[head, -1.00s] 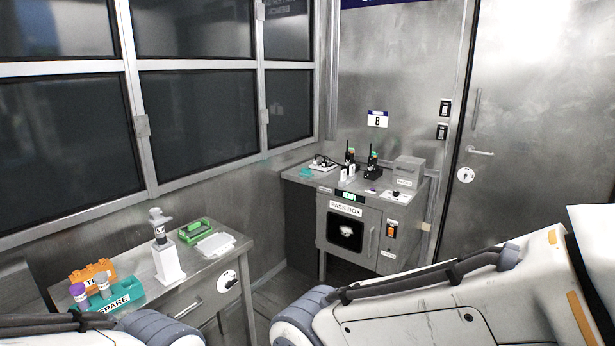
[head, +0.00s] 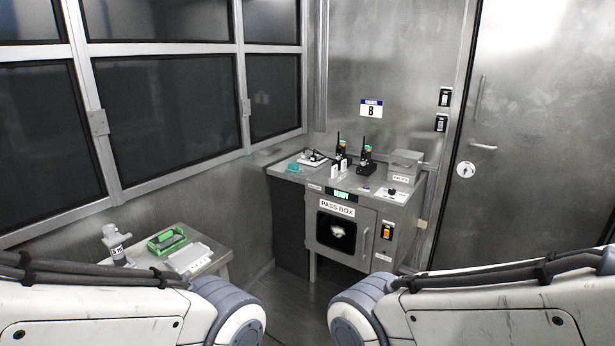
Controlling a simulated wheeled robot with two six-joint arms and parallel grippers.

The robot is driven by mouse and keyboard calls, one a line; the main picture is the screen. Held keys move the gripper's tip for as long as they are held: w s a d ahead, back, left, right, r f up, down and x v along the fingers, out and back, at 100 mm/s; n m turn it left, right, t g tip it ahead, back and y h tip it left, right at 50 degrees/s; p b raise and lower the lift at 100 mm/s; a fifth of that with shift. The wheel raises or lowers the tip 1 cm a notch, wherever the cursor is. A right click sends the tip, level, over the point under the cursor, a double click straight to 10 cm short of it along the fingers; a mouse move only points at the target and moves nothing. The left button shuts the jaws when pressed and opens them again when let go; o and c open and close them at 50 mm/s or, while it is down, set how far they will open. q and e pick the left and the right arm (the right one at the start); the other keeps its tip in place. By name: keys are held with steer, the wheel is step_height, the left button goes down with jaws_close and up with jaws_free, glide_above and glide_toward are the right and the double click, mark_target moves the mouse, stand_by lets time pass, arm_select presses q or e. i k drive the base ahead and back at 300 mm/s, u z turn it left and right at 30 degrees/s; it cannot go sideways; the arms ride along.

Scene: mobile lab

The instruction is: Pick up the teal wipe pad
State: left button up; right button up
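A small teal item (head: 294,168), which looks like the wipe pad, lies flat at the left end of the counter top (head: 322,184) above the pass box. It is small in view and its details are hard to make out. Nothing covers it. Neither gripper shows in the head view. Only upper parts of my two arms show, at the lower left and lower right, well short of the counter.
The pass box (head: 338,228) has a READY display. Radios (head: 365,160), a charger (head: 312,158) and a grey box (head: 405,165) share its counter. A side table (head: 215,262) at left holds a green case (head: 167,241) and a white tray (head: 190,257). Floor between is clear.

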mark_target(293, 168)
steer(key=z, duration=0.45)
steer(key=i, duration=2)
steer(key=u, duration=0.4)
steer(key=i, duration=1.5)
steer(key=u, duration=0.8)
